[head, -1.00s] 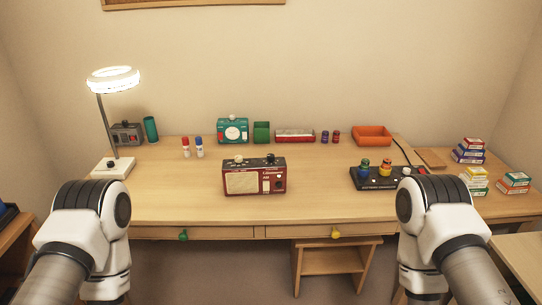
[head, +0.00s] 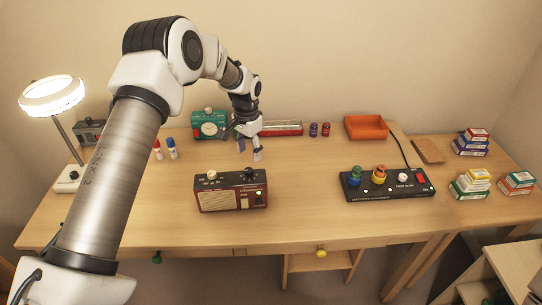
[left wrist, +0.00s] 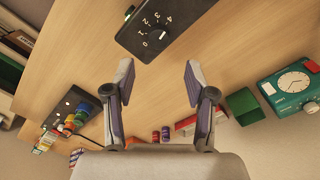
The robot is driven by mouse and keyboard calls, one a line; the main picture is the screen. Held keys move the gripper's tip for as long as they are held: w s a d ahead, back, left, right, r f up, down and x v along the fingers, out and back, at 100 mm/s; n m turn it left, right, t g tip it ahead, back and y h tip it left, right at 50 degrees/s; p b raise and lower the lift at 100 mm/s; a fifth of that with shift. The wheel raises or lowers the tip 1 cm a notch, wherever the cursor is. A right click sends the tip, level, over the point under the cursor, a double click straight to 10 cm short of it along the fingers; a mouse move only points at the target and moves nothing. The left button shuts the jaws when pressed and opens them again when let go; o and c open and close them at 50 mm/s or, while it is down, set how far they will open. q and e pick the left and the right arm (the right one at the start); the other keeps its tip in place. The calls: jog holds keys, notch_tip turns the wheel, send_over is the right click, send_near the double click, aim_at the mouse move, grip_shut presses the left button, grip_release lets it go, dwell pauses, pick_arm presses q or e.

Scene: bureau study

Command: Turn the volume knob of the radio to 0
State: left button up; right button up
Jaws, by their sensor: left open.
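The red radio (head: 230,198) stands on the desk with its cream front grille facing me. Its dark top carries a cream knob (head: 211,175) and a black knob (head: 248,174). In the left wrist view the dark radio top (left wrist: 185,20) is partly cut off by the upper edge. A black knob (left wrist: 149,23) shows there with white numbers from 0 to 4 beside it. Its exact setting is too small to tell. My left gripper (head: 249,150) is open and empty, above and behind the radio, apart from it; its fingers (left wrist: 157,72) show spread. My right gripper is out of view.
A black battery charger (head: 385,190) with coloured pieces stands right of the radio. A lit lamp (head: 52,97) stands left. Desk between radio and charger is clear.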

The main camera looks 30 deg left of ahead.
aim_at(249, 169)
pick_arm(q)
jog(key=shift+s+f+p, duration=0.25)
jog(key=shift+s+f, duration=0.1)
jog(key=shift+f, duration=0.3)
jog(key=shift+s+f+p, duration=0.2)
jog(key=shift+s+f, duration=0.15)
jog(key=shift+f, duration=0.25)
jog(key=f, duration=0.4)
jog(key=shift+w+f+p, duration=0.2)
jog(key=shift+w+p, duration=0.1)
jog(key=shift+w, duration=0.05)
jog(key=shift+s+r, duration=0.15)
jog(key=shift+s, duration=0.05)
jog(key=shift+c, duration=0.3)
grip_shut()
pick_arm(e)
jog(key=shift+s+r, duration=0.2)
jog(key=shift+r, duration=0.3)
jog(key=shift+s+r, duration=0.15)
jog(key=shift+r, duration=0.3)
